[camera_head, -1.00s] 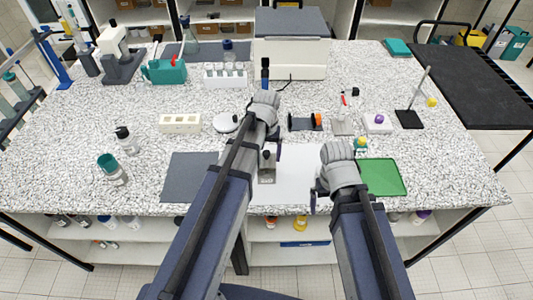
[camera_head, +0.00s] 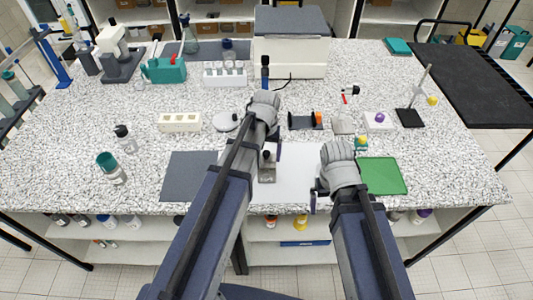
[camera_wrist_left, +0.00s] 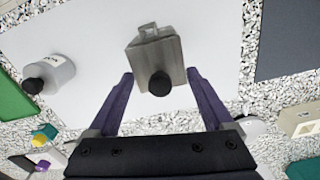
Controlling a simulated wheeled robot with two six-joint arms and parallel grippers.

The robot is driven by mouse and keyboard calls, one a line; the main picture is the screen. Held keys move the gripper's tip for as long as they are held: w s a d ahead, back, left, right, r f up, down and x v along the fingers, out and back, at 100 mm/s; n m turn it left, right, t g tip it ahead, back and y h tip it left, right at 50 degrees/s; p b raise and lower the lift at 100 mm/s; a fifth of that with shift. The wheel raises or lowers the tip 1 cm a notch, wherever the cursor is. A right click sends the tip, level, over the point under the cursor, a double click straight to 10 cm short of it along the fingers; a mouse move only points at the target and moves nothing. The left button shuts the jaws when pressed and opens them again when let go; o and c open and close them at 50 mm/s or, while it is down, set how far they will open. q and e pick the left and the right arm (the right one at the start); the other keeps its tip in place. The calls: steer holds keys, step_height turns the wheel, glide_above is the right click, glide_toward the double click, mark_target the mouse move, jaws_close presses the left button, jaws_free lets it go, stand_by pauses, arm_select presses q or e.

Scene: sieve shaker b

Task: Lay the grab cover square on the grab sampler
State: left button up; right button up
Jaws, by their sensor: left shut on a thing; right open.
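A grey metal block with a small lug at one end (camera_head: 267,173) is over the white mat, and a black knob stands up from its top. I take the knobbed top for the grab cover (camera_wrist_left: 146,56) and the body below for the grab sampler; the seam between them cannot be made out. My left gripper (camera_wrist_left: 160,76) is shut on the cover, one purple finger on each side of it. In the head view my left arm partly hides this grip. My right gripper (camera_head: 318,195) is open and empty, low over the white mat's right side.
The white mat (camera_head: 292,185) lies between a dark grey mat (camera_head: 188,178) and a green tray (camera_head: 383,176). A white bottle with a black cap (camera_wrist_left: 52,76) is on the white mat. A white block with wells (camera_head: 180,122) and a round pale dish (camera_head: 224,122) stand further back.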

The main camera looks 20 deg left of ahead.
arm_select(q)
steer(key=shift+f, duration=0.25)
stand_by(0.3)
steer(key=o, duration=1.1)
steer(key=shift+o, duration=0.2)
steer(key=shift+r, duration=0.15)
step_height(320, 180, up, 7)
steer(key=p, duration=0.6)
steer(key=shift+p, duration=0.35)
steer(key=shift+f, duration=0.25)
step_height(320, 180, down, 7)
steer(key=b, duration=0.7)
steer(key=shift+r, duration=0.1)
